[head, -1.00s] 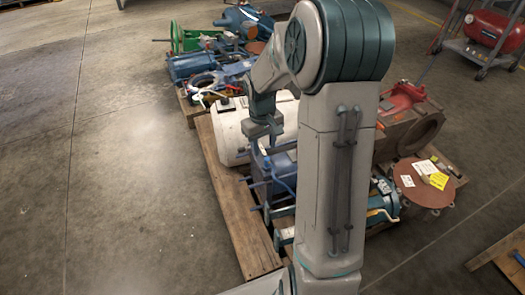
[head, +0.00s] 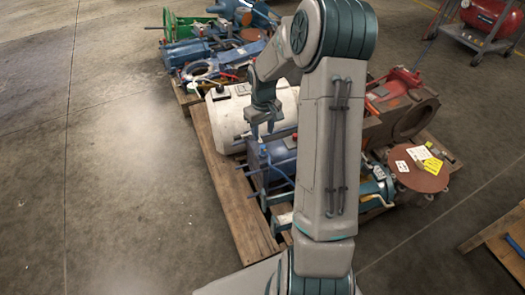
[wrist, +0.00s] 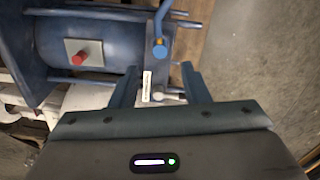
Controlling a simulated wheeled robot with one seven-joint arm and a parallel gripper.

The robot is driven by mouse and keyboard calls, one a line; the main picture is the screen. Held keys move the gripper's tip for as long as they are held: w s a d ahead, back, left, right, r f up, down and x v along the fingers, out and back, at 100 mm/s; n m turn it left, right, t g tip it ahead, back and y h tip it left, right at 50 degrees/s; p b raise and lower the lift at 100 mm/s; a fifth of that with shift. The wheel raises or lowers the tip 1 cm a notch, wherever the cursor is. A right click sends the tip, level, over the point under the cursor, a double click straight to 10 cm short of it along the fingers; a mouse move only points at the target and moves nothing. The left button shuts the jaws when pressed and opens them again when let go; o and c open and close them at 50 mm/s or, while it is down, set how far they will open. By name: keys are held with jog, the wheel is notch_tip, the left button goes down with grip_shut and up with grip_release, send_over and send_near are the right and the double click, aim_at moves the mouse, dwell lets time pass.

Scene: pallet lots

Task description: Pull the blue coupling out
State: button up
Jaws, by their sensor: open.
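A blue flanged unit with long rods (head: 272,165) lies on the pallet beside the white cylinder. In the wrist view, its round body (wrist: 95,40) is at the upper left, with a red knob (wrist: 79,57) on a grey plate. A small blue rod-like piece with a rounded end (wrist: 160,45) stands at the unit's edge. I cannot tell for sure which blue part is the coupling. My gripper (head: 262,131) is open and points down above the unit's end. In the wrist view its fingers (wrist: 159,82) are apart, with the small blue piece beyond the gap.
The white cylinder (head: 228,118) lies just behind my gripper. A rusty red housing (head: 402,112) and a brown disc with labels (head: 421,178) are to the right. The wooden pallet edge (head: 232,190) runs along the left, with clear floor (head: 130,180) beyond it.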

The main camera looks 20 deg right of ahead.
aim_at(263, 147)
notch_tip(263, 147, down, 8)
jog(key=b, duration=0.5)
jog(key=shift+p, duration=0.4)
dwell(0.9)
grip_shut()
jog(key=shift+r, duration=0.15)
jog(key=shift+r+p, duration=2.7)
jog(key=shift+r, duration=0.2)
